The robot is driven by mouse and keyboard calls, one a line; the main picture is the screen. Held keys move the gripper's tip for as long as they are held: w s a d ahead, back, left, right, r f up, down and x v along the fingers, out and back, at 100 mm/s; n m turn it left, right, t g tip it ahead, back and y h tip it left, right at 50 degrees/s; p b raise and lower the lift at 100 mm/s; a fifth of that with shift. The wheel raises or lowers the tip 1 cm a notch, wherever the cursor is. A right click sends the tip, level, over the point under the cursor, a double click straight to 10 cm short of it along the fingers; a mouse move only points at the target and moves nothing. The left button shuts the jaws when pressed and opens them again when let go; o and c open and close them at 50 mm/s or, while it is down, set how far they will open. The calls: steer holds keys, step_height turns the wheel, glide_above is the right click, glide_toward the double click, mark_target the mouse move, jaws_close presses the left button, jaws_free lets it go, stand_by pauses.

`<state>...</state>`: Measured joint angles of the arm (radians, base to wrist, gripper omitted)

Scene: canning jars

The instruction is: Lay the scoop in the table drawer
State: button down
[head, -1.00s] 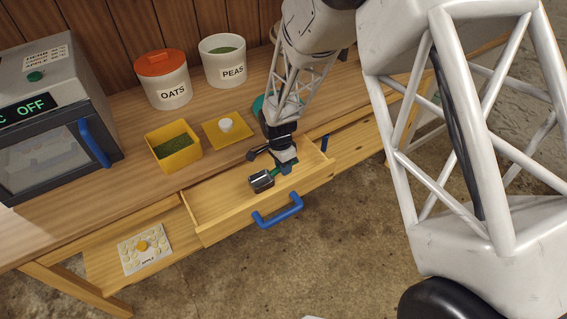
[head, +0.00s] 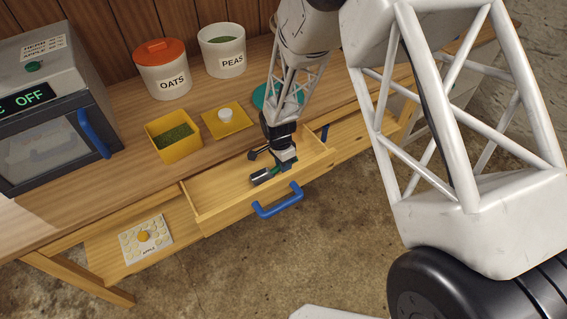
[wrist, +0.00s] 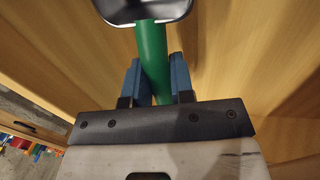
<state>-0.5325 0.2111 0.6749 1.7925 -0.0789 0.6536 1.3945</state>
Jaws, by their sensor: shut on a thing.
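The scoop (head: 264,176) has a dark metal bowl and a green handle. In the wrist view its green handle (wrist: 152,58) lies between the two blue fingers of my gripper (wrist: 157,78), which is shut on it. The bowl shows at the top edge of that view. The table drawer (head: 222,201) is pulled open, with a blue handle on its front. In the head view my gripper (head: 281,170) is low, within the drawer's outline, with the scoop pointing left. I cannot tell whether the scoop touches the drawer floor.
On the table stand an oats jar (head: 162,82) with an orange lid, an open peas jar (head: 223,62), a yellow box (head: 174,151) of green stuff, and a yellow lid (head: 214,132). A grey oven (head: 55,130) is at left. A card (head: 146,238) lies on the lower shelf.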

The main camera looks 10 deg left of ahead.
steer(key=shift+f, duration=0.4)
stand_by(0.8)
steer(key=c, duration=0.9)
jaws_free()
step_height(320, 180, up, 8)
steer(key=w+a, duration=0.1)
steer(key=shift+f, duration=0.2)
stand_by(0.5)
